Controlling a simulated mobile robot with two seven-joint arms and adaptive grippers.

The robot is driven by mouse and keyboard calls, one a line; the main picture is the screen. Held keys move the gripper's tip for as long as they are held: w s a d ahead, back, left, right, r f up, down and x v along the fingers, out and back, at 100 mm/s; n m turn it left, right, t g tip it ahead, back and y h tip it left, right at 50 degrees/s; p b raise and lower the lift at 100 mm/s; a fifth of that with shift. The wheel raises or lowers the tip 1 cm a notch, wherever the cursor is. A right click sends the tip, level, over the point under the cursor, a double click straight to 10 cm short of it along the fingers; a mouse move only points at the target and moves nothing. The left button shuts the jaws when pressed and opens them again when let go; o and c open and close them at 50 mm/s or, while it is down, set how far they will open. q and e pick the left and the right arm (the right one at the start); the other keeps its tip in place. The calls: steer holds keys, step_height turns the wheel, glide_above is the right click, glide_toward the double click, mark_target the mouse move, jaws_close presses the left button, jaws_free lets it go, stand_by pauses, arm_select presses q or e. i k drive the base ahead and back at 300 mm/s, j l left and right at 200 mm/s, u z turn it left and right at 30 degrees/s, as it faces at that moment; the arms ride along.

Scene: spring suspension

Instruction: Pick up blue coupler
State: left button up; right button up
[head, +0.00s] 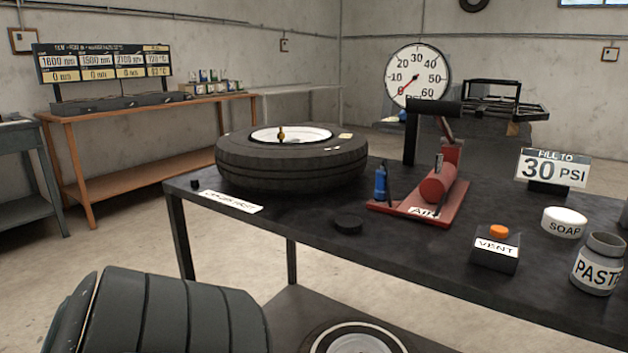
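The blue coupler (380,183) appears to be the small upright blue cylinder with a dark top. It stands at the left end of the red base plate (405,212) marked "AIR", on the dark workbench (310,225). A dark thin part stands just to its right, and a red cylinder (438,184) lies further right on the same base. I cannot tell whether the coupler is fixed to the base. Neither of my grippers is in view.
A tyre (290,166) lies flat behind left of the coupler. A black disc (347,224) lies in front. A pressure gauge (417,76) stands behind. The vent box (496,252), soap tub (564,222) and paste jar (597,265) are right. A ribbed dark shape (165,315) fills the lower left.

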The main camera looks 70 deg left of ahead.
mark_target(379, 195)
steer(key=k+j+u, duration=0.1)
steer(key=u, duration=1.45)
steer(key=i+j, duration=0.05)
